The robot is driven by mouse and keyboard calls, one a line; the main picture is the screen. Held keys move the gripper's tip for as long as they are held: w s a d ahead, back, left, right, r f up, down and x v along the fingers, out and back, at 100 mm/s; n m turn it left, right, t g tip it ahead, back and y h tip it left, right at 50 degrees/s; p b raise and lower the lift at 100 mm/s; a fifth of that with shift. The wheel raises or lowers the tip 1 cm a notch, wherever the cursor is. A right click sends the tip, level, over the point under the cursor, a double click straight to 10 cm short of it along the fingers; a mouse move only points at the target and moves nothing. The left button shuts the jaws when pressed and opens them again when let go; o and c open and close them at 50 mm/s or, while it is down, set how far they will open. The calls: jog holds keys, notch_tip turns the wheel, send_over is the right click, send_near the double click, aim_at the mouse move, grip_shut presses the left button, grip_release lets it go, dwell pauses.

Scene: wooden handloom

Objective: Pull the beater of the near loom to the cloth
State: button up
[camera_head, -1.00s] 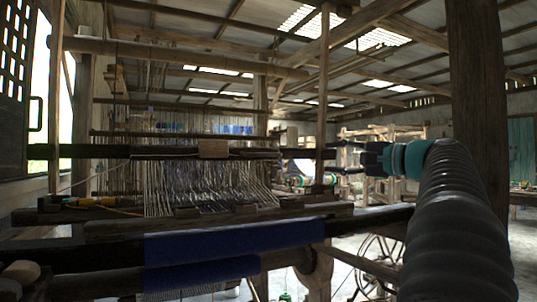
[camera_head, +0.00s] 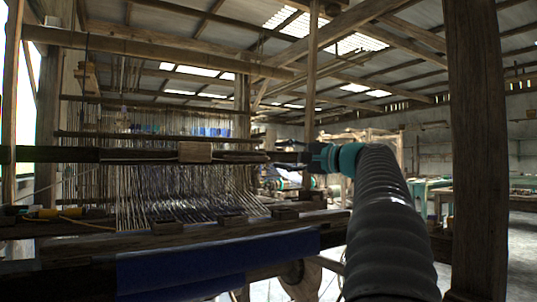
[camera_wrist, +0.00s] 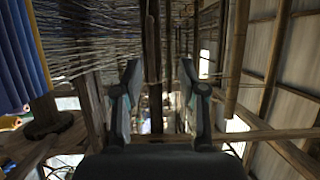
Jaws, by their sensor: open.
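The near loom's beater appears to be the dark horizontal bar (camera_head: 130,155) with a pale wooden block (camera_head: 195,152) at its middle, crossing in front of the warp threads. Blue cloth (camera_head: 200,264) hangs over the loom's front beam, below and nearer than the bar. My gripper (camera_head: 290,157) points left at the bar's right end, close to it; contact cannot be told. In the wrist view my gripper (camera_wrist: 160,85) has its fingers apart, with a dark bar (camera_wrist: 153,60) showing between them, not clamped. The blue cloth (camera_wrist: 18,60) is at the left there.
A thick wooden post (camera_head: 479,150) stands on the right, beside my arm. The loom's upright (camera_head: 309,90) rises just behind my gripper. Warp threads (camera_head: 170,190) stretch behind the front beam. Tables (camera_head: 430,200) stand farther back at the right.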

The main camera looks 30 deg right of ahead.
jog(key=shift+x, duration=2.5)
grip_shut()
grip_release()
jog(key=shift+s, duration=0.1)
jog(key=r+v, duration=0.1)
jog(key=v, duration=1)
jog(key=shift+s+d+f, duration=0.15)
jog(key=shift+s+f, duration=0.25)
jog(key=shift+f, duration=0.2)
